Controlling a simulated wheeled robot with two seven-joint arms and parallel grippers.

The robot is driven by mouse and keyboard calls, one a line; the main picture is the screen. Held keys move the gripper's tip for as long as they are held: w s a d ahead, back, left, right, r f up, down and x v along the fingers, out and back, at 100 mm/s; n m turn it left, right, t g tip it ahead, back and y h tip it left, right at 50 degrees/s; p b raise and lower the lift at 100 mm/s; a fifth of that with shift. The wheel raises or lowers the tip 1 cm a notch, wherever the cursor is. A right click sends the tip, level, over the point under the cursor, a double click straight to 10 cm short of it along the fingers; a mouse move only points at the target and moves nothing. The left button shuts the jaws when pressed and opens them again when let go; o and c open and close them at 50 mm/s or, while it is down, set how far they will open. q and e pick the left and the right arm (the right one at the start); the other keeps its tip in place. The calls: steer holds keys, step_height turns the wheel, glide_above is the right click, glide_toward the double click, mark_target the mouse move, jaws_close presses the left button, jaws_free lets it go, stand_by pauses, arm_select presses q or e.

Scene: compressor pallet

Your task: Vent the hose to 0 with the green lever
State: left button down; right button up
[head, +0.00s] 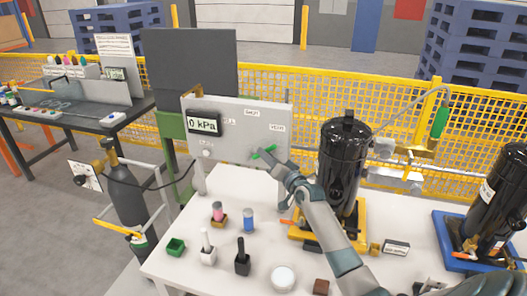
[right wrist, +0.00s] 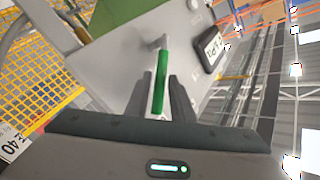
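The green lever (head: 263,152) sits on the front of a light grey panel (head: 232,146), below the label reading VENT (head: 277,128). The panel's display (head: 205,122) reads 0 kPa. My right gripper (head: 272,157) is at the lever. In the right wrist view the green lever (right wrist: 161,82) lies lengthwise between the two dark fingers of my right gripper (right wrist: 161,92). The fingers are close on both sides of it; whether they press on it I cannot tell. My left gripper is not in view.
A grey gas cylinder (head: 127,195) stands left of the table.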

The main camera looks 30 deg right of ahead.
steer(key=shift+w, duration=1.25)
jaws_close()
